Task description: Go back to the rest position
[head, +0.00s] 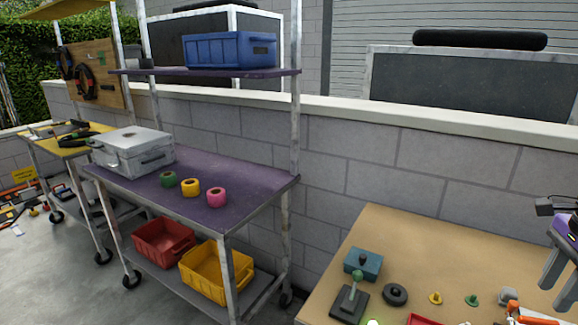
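My gripper (561,280) is at the right edge of the head view, partly cut off by the frame. Its grey fingers point down over the right end of the tan table (440,245). The fingers appear apart, with nothing visible between them. An orange-handled tool (535,318) lies on the table below them, at the bottom edge of the view.
The tan table holds a teal box (363,264), a green-knobbed joystick (350,300), a black ring (395,295) and small cones. On the left, a purple-shelved cart (240,185) carries a silver case (133,150), three tape rolls and coloured bins. A block wall (400,160) stands behind.

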